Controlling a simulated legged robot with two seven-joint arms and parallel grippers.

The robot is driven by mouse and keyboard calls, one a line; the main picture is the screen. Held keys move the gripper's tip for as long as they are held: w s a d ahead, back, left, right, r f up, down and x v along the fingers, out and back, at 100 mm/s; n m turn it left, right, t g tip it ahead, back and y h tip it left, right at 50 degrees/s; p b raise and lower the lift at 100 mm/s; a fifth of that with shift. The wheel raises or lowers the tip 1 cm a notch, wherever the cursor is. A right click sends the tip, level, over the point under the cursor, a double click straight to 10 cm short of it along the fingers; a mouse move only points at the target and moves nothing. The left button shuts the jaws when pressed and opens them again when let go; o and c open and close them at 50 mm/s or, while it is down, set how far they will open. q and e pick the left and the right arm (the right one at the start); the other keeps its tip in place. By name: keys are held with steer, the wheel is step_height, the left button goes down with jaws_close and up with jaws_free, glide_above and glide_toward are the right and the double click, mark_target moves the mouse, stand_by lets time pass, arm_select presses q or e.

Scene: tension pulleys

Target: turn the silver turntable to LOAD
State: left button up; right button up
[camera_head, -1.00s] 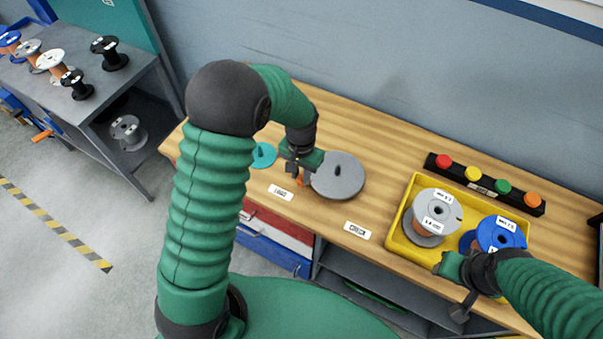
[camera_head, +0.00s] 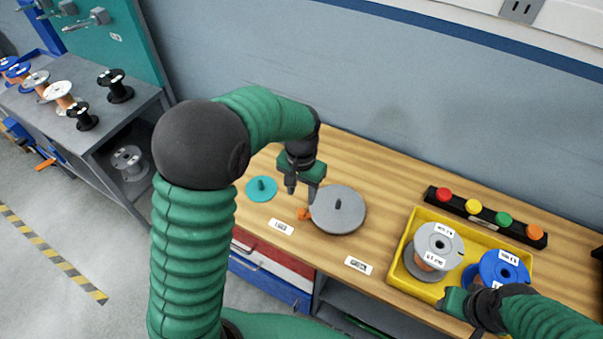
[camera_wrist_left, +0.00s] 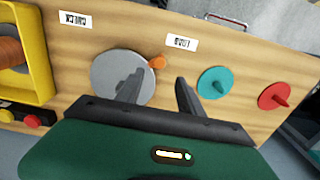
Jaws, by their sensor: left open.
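The silver turntable (camera_head: 345,221), a grey disc with a dark central post, lies on the wooden bench. Its orange tab (camera_head: 304,213) is at the left edge, on the side of the LOAD label (camera_head: 281,227). The CHECK label (camera_head: 358,265) lies lower right. In the left wrist view the turntable (camera_wrist_left: 108,72) and tab (camera_wrist_left: 156,62) show beyond the fingers. My left gripper (camera_head: 302,194) is open and empty, above the tab and the disc's left edge. My right gripper (camera_head: 455,301) is at the yellow tray's front edge; its jaws are unclear.
A teal disc (camera_head: 262,191) lies left of the turntable; a red disc (camera_wrist_left: 274,97) shows in the wrist view. The yellow tray (camera_head: 404,258) holds a grey spool and a blue spool. A black button bar (camera_head: 487,214) stands behind it. Bench space between turntable and tray is clear.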

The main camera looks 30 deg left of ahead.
arm_select(q)
step_height(320, 180, up, 8)
steer(key=shift+r, duration=0.25)
steer(key=s+d+f+t, duration=0.2)
steer(key=s+f, duration=0.5)
steer(key=s, duration=0.5)
steer(key=shift+s+d+f+n+t, duration=0.3)
steer(key=shift+s+d+f, duration=0.05)
steer(key=shift+d+f, duration=0.05)
steer(key=shift+w, duration=0.1)
